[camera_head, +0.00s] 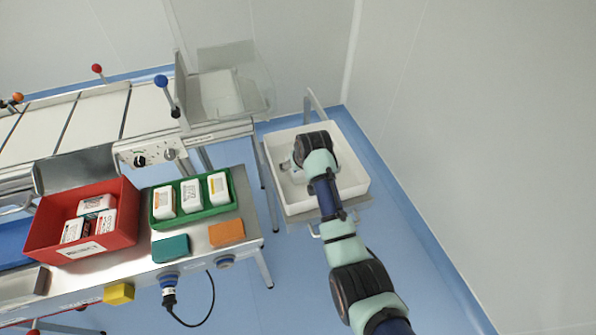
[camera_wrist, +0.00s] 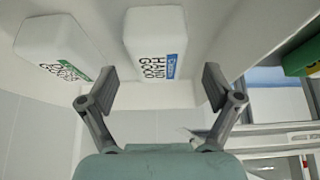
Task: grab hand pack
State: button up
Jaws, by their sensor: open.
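In the wrist view a white pack (camera_wrist: 158,45) carries a blue-striped label that reads "HAND GOOD". It lies inside the white bin (camera_head: 354,182), on the right in the head view. A second white pack (camera_wrist: 58,52) with a green-striped label lies to its left; its wording is hard to read. My gripper (camera_wrist: 160,88) is open, its fingers spread near the label end of the hand pack, one toward each side. I see no clear contact.
A steel bench left of the bin holds a red box (camera_head: 119,236) with several white packs and a green tray (camera_head: 232,200) with three upright packs. A teal block (camera_head: 170,248) and an orange block (camera_head: 226,232) lie in front. A wall stands right of the bin.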

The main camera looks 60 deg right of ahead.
jog(key=b+x, duration=0.2)
jog(key=x, duration=0.2)
jog(key=shift+s+f, duration=0.1)
jog(key=shift+f, duration=0.05)
jog(key=c, duration=1.3)
notch_tip(320, 180, up, 20)
jog(key=p, duration=0.8)
jog(key=shift+c, duration=0.2)
